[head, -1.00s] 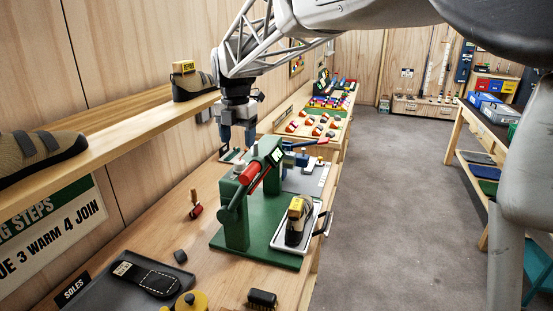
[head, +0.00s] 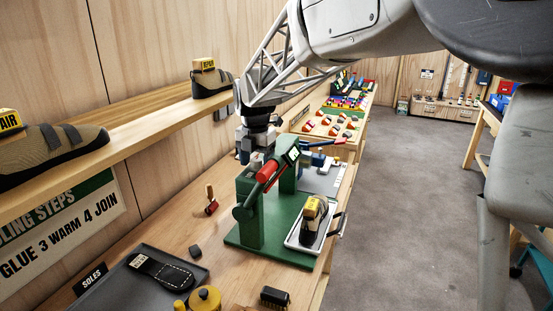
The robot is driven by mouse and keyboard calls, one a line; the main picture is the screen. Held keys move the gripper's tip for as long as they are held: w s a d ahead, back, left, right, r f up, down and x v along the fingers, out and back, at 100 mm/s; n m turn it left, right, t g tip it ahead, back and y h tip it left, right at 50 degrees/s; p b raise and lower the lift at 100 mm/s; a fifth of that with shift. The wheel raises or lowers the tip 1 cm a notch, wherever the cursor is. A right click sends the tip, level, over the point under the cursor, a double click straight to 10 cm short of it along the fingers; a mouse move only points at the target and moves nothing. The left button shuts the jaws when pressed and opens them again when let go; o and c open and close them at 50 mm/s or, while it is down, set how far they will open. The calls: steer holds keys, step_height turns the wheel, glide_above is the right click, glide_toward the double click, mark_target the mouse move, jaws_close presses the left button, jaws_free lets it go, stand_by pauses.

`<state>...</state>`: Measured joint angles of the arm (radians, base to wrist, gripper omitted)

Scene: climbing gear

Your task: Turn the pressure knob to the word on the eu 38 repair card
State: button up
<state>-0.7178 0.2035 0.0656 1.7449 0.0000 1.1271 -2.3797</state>
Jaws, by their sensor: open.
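My gripper (head: 255,147) points down just behind the green press (head: 249,222) on the bench. Its jaws are open, and I see nothing between them. The press hides part of the fingertips. I cannot make out the pressure knob for certain. Yellow repair cards (head: 208,64) stand on shoes: one on the far shelf shoe (head: 212,84), one on the near shelf shoe (head: 50,150), cut off at the left.
A dark shoe with a yellow tag (head: 313,210) sits on a metal tray (head: 296,240) at the press. A soles tray (head: 112,287), a red roller (head: 211,203), a yellow pot (head: 205,298) and a black brush (head: 274,297) lie nearer. The shelf (head: 150,118) runs along the left wall.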

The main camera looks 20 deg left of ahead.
steer(key=c, duration=0.9)
